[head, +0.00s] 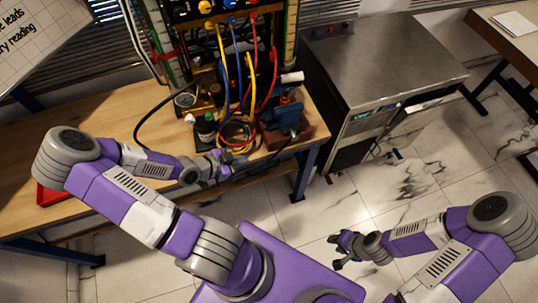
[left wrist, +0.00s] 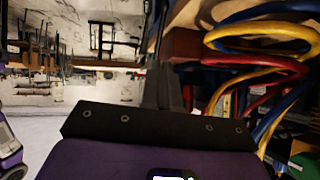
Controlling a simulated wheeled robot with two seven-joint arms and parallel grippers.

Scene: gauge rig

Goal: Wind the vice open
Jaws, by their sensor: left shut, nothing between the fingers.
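The blue vice (head: 286,115) stands on a reddish-brown block near the right end of the wooden bench. Its handle cannot be made out clearly. My left gripper (head: 238,164) is at the bench's front edge, to the left of and in front of the vice, pointing right. In the left wrist view its dark fingers (left wrist: 162,88) are together with nothing between them, close to the coiled cables. I cannot tell whether it touches anything. My right gripper (head: 340,252) is open and empty, low over the floor at the right, far from the vice.
Coiled yellow, blue and red cables (head: 236,132) lie just left of the vice; they also show in the left wrist view (left wrist: 262,60). A steel-topped cabinet (head: 385,60) stands right of the bench.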

